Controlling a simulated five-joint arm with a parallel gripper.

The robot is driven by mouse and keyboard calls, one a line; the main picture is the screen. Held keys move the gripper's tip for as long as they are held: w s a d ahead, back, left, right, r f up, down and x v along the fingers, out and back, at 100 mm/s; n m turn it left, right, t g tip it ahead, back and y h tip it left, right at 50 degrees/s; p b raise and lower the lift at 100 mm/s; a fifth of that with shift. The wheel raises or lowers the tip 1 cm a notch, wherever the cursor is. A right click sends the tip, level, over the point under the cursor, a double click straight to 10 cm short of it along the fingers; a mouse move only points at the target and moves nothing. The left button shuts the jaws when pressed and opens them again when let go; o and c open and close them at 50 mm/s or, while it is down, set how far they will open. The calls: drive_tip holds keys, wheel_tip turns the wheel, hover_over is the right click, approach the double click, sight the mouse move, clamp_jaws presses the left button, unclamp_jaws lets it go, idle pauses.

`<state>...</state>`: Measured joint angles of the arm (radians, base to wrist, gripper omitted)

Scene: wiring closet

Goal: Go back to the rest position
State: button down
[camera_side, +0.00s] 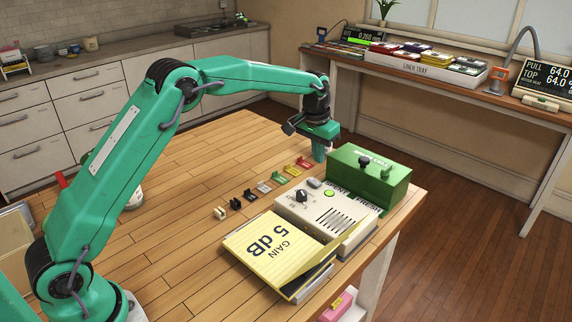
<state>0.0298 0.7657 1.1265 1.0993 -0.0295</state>
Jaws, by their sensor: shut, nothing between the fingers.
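My gripper (319,154) is at the end of my green arm, pointing down near the far right edge of the wooden table. It is shut with nothing seen between its fingers. It is just left of and behind a green box (368,182) with a dark knob on top. Whether its tip touches the table is hard to tell. My arm reaches out across the table from the lower left.
A white device (325,220) with a knob and green button stands before the green box. Several small coloured clips (264,187) lie in a row. The left of the wooden table (190,190) is mostly clear.

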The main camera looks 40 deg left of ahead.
drive_tip(key=s+a+r+t, duration=0.1)
drive_tip(key=s+r+t, duration=0.1)
drive_tip(key=s+r, duration=1.45)
drive_tip(key=s+f+t, duration=0.1)
drive_tip(key=s+f, duration=0.1)
drive_tip(key=s, duration=0.9)
drive_tip(key=s+f, duration=0.3)
drive_tip(key=s, duration=0.9)
drive_tip(key=shift+a+t, duration=0.4)
